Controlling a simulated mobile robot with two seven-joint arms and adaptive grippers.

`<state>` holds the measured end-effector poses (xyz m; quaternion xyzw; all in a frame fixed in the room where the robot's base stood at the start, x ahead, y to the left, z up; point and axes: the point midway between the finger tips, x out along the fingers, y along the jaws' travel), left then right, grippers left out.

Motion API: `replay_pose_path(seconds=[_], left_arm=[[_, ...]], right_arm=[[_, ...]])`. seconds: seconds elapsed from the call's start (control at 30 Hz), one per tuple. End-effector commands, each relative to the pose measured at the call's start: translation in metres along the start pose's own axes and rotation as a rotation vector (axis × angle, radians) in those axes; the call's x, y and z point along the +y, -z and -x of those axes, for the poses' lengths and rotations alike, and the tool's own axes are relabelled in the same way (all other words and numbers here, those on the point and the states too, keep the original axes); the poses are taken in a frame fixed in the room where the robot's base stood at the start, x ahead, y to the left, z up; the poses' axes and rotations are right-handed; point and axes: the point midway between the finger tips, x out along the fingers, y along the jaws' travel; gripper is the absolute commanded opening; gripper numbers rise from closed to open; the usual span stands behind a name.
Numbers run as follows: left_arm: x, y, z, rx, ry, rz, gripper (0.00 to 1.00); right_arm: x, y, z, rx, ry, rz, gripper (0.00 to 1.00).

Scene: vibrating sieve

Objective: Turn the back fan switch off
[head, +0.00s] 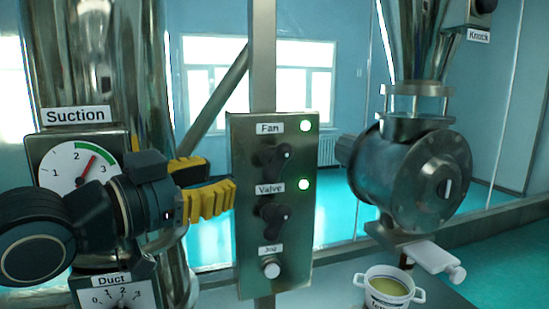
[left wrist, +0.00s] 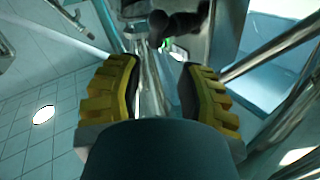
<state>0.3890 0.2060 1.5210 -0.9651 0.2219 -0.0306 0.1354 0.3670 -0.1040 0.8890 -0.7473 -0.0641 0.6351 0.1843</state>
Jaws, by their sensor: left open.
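The grey control panel (head: 240,262) stands upright in the middle of the head view. Its black Fan switch (head: 274,160) is at the top, with its handle tilted to the upper right and a lit green lamp (head: 305,126) beside its label. The Valve switch (head: 273,217) below looks alike, with its own green lamp (head: 305,184) lit. My left gripper (head: 205,182) is just left of the panel, open, with yellow-padded fingers and nothing between them. In the left wrist view, the open fingers (left wrist: 160,88) point toward a black knob (left wrist: 180,25); I cannot tell which switch it is.
A Suction gauge (head: 78,168) and a Duct gauge (head: 118,296) sit by the steel column at left. A round metal valve housing (head: 415,170) is right of the panel, above a white bucket (head: 389,290). A Jog button (head: 270,268) is low on the panel.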

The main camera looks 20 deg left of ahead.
Motion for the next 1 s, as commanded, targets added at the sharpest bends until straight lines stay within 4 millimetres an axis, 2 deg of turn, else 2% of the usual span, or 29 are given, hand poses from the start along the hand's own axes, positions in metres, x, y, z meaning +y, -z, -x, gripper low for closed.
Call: replay_pose_path(seconds=[0.17, 0.7, 1.0], left_arm=[[0.000, 0.000, -0.020, -0.004, -0.001, -0.001, 0.37], [0.000, -0.001, -0.108, -0.005, -0.001, -0.002, 0.37], [0.001, 0.000, -0.134, -0.001, -0.001, 0.000, 0.37]], right_arm=[[0.000, 0.000, 0.003, -0.001, 0.000, -0.001, 0.47], [-0.003, 0.001, 0.010, 0.000, 0.002, -0.001, 0.47], [-0.004, 0.001, 0.012, 0.000, 0.002, -0.001, 0.47]])
